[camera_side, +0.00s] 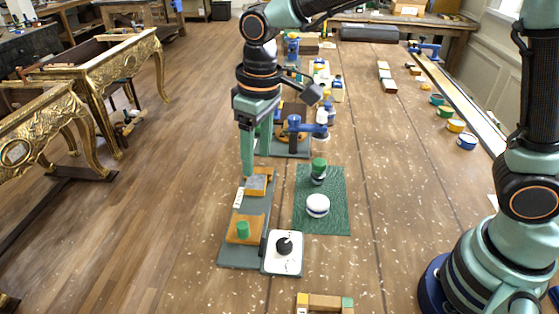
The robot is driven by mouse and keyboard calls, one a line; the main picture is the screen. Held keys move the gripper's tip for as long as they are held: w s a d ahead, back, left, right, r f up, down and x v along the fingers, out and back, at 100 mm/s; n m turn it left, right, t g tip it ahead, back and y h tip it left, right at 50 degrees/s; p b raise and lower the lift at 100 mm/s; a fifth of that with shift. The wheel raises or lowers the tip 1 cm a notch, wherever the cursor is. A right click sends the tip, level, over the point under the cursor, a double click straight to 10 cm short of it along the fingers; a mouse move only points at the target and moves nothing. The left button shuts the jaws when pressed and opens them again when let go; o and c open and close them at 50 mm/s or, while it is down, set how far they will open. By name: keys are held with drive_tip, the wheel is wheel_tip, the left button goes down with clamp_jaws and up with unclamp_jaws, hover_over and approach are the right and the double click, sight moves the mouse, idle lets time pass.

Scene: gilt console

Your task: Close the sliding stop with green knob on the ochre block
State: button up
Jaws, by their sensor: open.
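A grey base board (230,257) lies along the table's left part. At its near end an ochre block (257,238) carries a short green knob (243,229). At its far end sits a smaller ochre piece with a grey top (256,185). A gap of bare grey board with a white label (238,198) lies between them. My gripper (257,164) points down over the far end of the board, open, with its fingers apart and nothing seen between them. Its left finger comes down just behind the grey-topped piece; whether it touches is unclear. It is well away from the green knob.
A white plate with a black knob (284,245) adjoins the board's near right side. A green mat (336,221) to the right holds a white round jar (318,205) and a green-capped item (319,170). A blue clamp-like tool (301,128) stands behind. The table's right middle is clear.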

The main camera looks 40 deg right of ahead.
drive_tip(key=n, duration=0.1)
approach(242, 225)
drive_tip(key=shift+g, duration=0.4)
drive_tip(key=f, duration=0.9)
drive_tip(key=shift+w+a+f, duration=0.1)
drive_tip(key=shift+w+f, duration=0.15)
drive_tip(key=shift+w, duration=0.1)
clamp_jaws()
drive_tip(key=shift+r, duration=0.1)
idle(0.6)
